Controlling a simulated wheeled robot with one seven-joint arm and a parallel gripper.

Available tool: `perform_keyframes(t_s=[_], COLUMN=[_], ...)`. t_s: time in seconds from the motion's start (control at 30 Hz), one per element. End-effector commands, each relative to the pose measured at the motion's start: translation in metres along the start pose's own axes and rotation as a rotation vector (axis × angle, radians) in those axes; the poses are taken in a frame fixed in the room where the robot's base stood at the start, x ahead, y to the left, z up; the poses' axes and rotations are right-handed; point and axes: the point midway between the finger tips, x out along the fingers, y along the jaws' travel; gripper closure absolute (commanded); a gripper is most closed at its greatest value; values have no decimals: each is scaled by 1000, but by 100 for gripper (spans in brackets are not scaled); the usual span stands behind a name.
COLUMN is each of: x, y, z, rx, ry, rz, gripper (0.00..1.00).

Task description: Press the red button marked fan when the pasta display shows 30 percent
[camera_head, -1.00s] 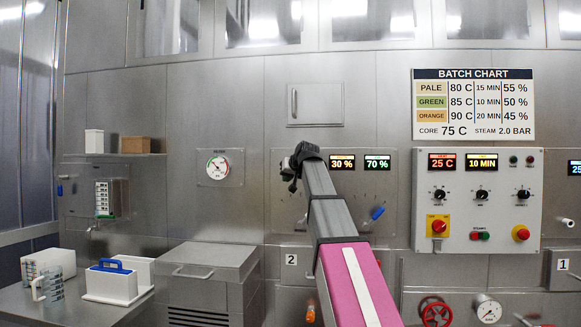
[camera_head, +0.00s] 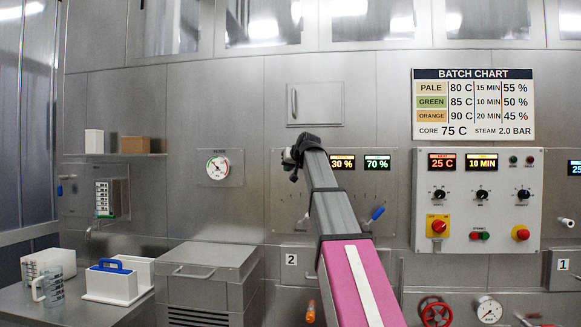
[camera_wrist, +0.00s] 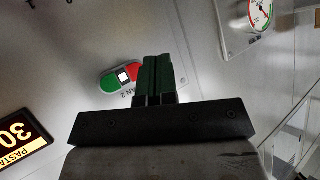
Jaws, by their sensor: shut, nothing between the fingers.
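The pasta display (camera_wrist: 18,140) shows in the wrist view at the lower left and reads 30, with its edge cut off. In the head view a yellow display (camera_head: 342,163) reads 30 %, just right of my wrist. A double button shows in the wrist view, with a red half (camera_wrist: 137,72), a white middle and a green half (camera_wrist: 108,85); its partly hidden label ends in "AN 2". My gripper (camera_wrist: 158,62) is shut and empty, its green fingertips just right of the red half. I cannot tell whether they touch. In the head view my arm hides the buttons.
A green display (camera_head: 377,163) reads 70 %. A blue lever (camera_head: 377,213) sticks out right of my arm. A white control box (camera_head: 478,200) with knobs and buttons is further right. A round gauge (camera_head: 218,168) is on the wall at left, also in the wrist view (camera_wrist: 260,14).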

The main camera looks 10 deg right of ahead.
Motion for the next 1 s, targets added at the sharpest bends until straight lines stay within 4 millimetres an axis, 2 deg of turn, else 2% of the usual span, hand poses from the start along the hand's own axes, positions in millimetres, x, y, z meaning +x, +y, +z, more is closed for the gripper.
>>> perform_keyframes(t_s=[0.5, 1.0], x=[43, 45], y=[30, 33], z=[-32, -33], rx=[0, -1], ry=[-1, 0], rz=[0, 0], gripper=[100, 100])
